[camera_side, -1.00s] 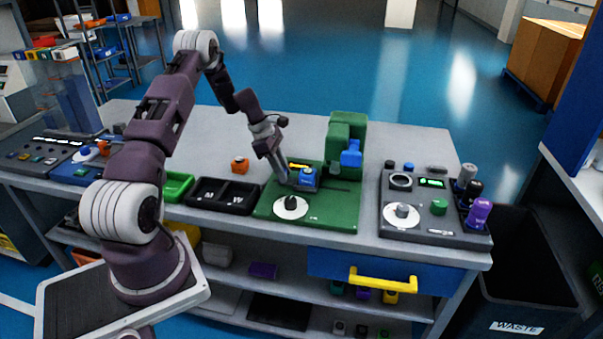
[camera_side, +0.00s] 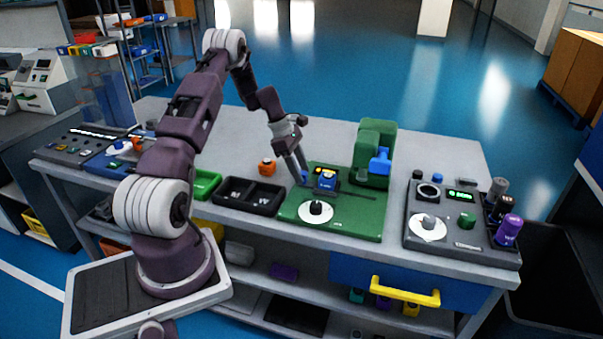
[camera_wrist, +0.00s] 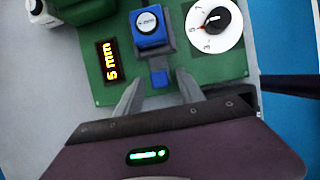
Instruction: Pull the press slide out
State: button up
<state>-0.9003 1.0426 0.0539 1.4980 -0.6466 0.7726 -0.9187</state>
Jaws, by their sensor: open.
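The press is a green base plate (camera_side: 345,222) with a green column (camera_side: 372,145) and a blue press head (camera_side: 380,163). The grey press slide (camera_wrist: 159,58) carries a blue block with a round label (camera_wrist: 149,26). A small blue tab (camera_wrist: 159,78) is at the slide's near end. My gripper (camera_wrist: 158,92) is open, one finger on each side just short of the tab, with a gap to each side. In the side view my gripper (camera_side: 303,180) is low at the plate's left edge, left of the blue block (camera_side: 325,184).
A white dial with a black knob (camera_side: 315,211) sits on the plate, and a display (camera_wrist: 110,60) reads 5 mm. A black two-part tray (camera_side: 248,197) and an orange block (camera_side: 267,166) lie left. A grey control box (camera_side: 462,225) stands right.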

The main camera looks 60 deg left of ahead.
jog(key=v, duration=0.6)
notch_tip(320, 180, up, 7)
dwell(0.5)
